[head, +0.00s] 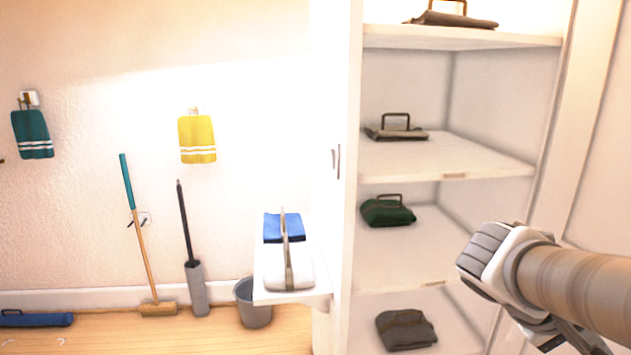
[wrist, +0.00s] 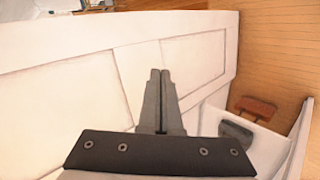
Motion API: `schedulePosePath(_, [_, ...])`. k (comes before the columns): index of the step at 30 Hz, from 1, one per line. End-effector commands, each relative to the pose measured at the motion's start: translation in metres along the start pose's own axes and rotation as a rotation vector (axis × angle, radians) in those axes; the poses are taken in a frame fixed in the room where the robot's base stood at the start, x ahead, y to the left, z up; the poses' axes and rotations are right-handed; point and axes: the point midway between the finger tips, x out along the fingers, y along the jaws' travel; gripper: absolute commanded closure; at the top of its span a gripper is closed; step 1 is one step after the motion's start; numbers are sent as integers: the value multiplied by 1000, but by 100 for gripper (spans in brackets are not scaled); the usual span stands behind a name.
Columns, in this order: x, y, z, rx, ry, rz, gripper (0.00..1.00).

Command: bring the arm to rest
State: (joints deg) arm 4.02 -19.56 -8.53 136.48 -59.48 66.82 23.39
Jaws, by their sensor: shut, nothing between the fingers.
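Beyond the fingers is a white panelled surface (wrist: 185,60). In the head view my arm comes in from the right edge, in front of the open shelf unit (head: 440,160). The fingertips cannot be made out in the head view.
The shelves hold a green folded bundle (head: 388,212), a grey bundle (head: 405,330) and others with handles. A small white ledge (head: 318,290) carries blue and white cloths. Floor shows at lower left.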

Motion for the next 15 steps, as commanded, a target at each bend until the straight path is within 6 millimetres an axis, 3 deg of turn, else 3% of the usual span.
schedulePosePath(1, [-21,-2,2,12,27,-81,100])
schedulePosePath(5, [-64,-31,6,27,102,-299,100])
schedulePosePath(9, [-118,-57,8,44,203,-523,100])
schedulePosePath(15, [-191,-79,8,68,346,-775,100])
